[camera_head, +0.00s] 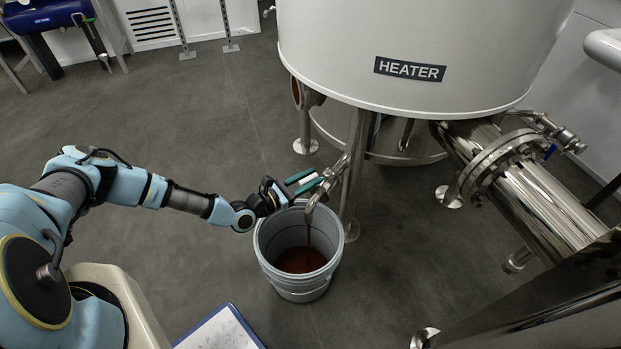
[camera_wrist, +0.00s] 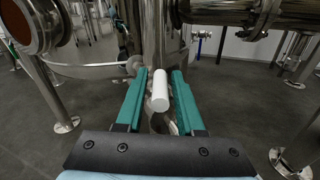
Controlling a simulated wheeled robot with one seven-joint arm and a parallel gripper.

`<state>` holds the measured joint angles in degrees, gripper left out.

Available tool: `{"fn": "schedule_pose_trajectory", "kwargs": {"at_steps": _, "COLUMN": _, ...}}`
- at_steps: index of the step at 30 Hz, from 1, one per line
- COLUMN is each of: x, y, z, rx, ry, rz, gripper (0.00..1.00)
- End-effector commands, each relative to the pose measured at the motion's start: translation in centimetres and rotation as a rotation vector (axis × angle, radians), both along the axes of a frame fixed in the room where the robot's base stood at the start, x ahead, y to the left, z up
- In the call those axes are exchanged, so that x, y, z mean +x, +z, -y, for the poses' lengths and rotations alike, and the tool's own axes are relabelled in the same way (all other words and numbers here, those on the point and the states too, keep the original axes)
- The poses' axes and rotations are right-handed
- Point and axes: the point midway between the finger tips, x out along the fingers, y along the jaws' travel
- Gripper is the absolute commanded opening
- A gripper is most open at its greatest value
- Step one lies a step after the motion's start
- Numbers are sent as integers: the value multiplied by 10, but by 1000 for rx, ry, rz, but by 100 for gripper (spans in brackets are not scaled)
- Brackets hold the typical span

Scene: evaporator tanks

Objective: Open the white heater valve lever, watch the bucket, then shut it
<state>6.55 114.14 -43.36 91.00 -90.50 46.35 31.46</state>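The white valve lever (camera_head: 309,186) sits at the spout (camera_head: 319,197) below the heater tank (camera_head: 340,45). A dark brown stream falls from the spout into the grey bucket (camera_head: 297,284), and brown liquid (camera_head: 301,260) covers its bottom. My gripper (camera_head: 303,182) is at the lever, above the bucket's far rim. In the wrist view the white lever (camera_wrist: 160,92) stands between the two teal fingers of my gripper (camera_wrist: 160,78), with a narrow gap on each side. The fingers look open around it. The valve body is mostly hidden behind the lever and gripper there.
A tank leg (camera_head: 356,165) stands just behind the spout. A large flanged steel pipe (camera_head: 540,205) runs at the right. A white-topped, blue-edged platform (camera_head: 222,330) lies at the front. The grey floor left of the bucket (camera_head: 150,110) is clear.

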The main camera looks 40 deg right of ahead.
Motion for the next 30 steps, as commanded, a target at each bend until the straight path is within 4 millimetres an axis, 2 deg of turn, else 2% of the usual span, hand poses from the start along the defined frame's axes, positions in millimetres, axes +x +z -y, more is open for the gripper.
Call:
{"fn": "schedule_pose_trajectory", "kwargs": {"at_steps": 1, "x": 0, "y": 0, "z": 0, "rx": -1, "ry": 0, "rz": 0, "gripper": 44}}
{"fn": "schedule_pose_trajectory", "kwargs": {"at_steps": 3, "x": 0, "y": 1, "z": 0, "rx": -1, "ry": -1, "rz": 0, "gripper": 51}}
{"fn": "schedule_pose_trajectory", "kwargs": {"at_steps": 10, "x": 0, "y": 1, "z": 0, "rx": -2, "ry": -1, "rz": 0, "gripper": 51}}
{"fn": "schedule_pose_trajectory", "kwargs": {"at_steps": 14, "x": 1, "y": 1, "z": -7, "rx": -1, "ry": 0, "rz": 0, "gripper": 51}}
{"fn": "schedule_pose_trajectory", "kwargs": {"at_steps": 17, "x": 3, "y": 1, "z": -22, "rx": -1, "ry": 1, "rz": -1, "gripper": 51}}
{"fn": "schedule_pose_trajectory", "kwargs": {"at_steps": 24, "x": 10, "y": 0, "z": -70, "rx": 0, "ry": 2, "rz": 1, "gripper": 51}}
{"fn": "schedule_pose_trajectory", "kwargs": {"at_steps": 30, "x": 12, "y": 1, "z": -98, "rx": -2, "ry": 1, "rz": 1, "gripper": 51}}
